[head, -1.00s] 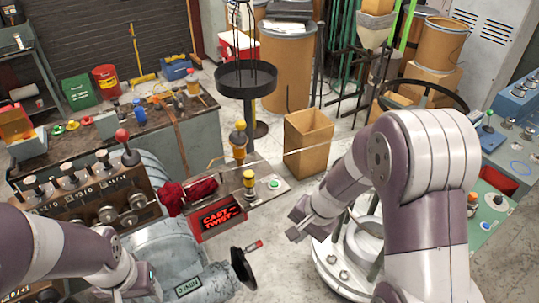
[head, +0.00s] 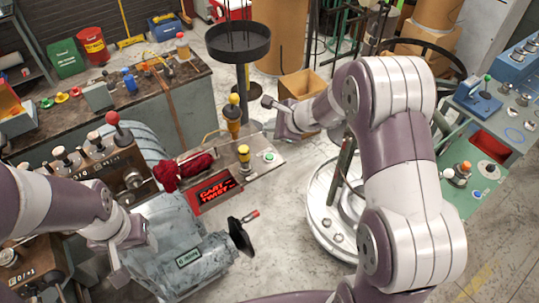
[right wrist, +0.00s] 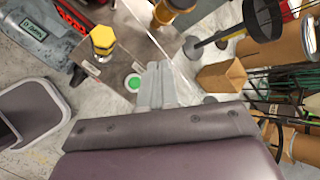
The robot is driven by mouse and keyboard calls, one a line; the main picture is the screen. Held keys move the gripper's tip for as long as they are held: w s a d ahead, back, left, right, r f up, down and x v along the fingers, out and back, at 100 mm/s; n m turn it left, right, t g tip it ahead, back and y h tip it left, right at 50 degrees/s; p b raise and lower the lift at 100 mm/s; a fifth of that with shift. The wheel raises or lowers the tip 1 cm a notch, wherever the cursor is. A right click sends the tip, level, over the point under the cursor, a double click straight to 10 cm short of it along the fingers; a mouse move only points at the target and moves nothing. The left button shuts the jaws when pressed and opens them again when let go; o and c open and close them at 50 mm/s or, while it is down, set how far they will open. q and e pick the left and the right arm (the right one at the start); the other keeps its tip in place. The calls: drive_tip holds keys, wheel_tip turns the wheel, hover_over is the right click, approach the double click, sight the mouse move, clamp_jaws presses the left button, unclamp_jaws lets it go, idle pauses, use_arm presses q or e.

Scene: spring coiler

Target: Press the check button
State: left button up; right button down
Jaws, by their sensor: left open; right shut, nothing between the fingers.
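A round green button (head: 268,157) with a pale ring sits on the grey panel (head: 262,170) beside the red-lit sign; no label on it is readable. It also shows in the right wrist view (right wrist: 133,83), just left of my fingers. My right gripper (head: 284,130) is shut and empty, a little above and right of the button in the head view; I see no contact. Its closed fingers also show in the right wrist view (right wrist: 156,84). My left gripper (head: 117,260) is open by the grey machine at lower left, apart from the panel.
A yellow-topped knob (head: 243,153) and a yellow post (head: 233,115) stand on the panel near the button. The lit sign (head: 215,189) and a red cloth bundle (head: 195,168) are to the left. A cardboard box (head: 300,84) stands behind. A crank handle (head: 242,232) juts out in front.

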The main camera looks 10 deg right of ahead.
sight(272, 158)
wheel_tip(272, 158, down, 9)
drive_tip(key=b, duration=0.7)
drive_tip(key=shift+w+r, duration=0.1)
drive_tip(key=shift+r, duration=0.1)
drive_tip(key=shift+f, duration=0.15)
drive_tip(key=shift+f+b, duration=0.1)
drive_tip(key=shift+b, duration=0.2)
idle(1.2)
drive_tip(key=shift+f+b, duration=0.3)
drive_tip(key=shift+b, duration=0.2)
drive_tip(key=shift+f+b, duration=0.4)
drive_tip(key=shift+b, duration=0.1)
idle(0.5)
drive_tip(key=shift+r, duration=0.1)
drive_tip(key=shift+r+p, duration=0.55)
drive_tip(key=shift+r, duration=0.2)
drive_tip(key=shift+r, duration=0.1)
